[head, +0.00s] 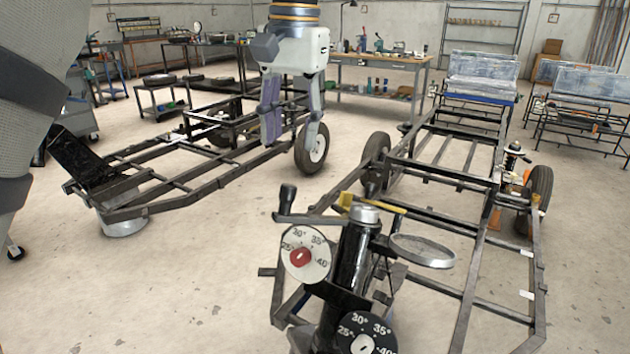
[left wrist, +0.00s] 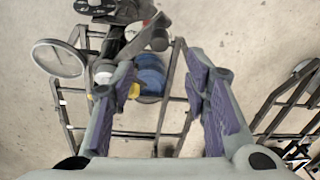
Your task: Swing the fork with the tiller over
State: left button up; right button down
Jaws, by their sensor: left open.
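The fork's black upright column (head: 355,250) stands at the front of the near frame, with a grey cap on top. The tiller, a dark bar ending in a black upright knob (head: 287,195), sticks out to the left of the column. In the left wrist view the tiller knob (left wrist: 159,38) shows beyond the fingertips. Two angle dials, a white one (head: 303,257) with a red centre and a black one (head: 366,335), sit on the column. My left gripper (head: 292,135) is open and empty, pointing down above and behind the tiller. My right gripper is not in view.
A round framed disc (head: 422,250) sticks out right of the column, and a yellow bar (head: 372,203) lies behind its top. The near frame (head: 470,250) has wheels. Another frame (head: 170,190) stands left on a bucket (head: 123,223). Open floor (head: 215,280) lies left of the fork.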

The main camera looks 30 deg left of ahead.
aim_at(288, 185)
pick_arm(q)
jog(key=f, duration=1)
jog(key=shift+s+a+f+p, duration=0.3)
jog(key=shift+s+a+f, duration=0.05)
jog(key=shift+s+f, duration=0.05)
grip_shut()
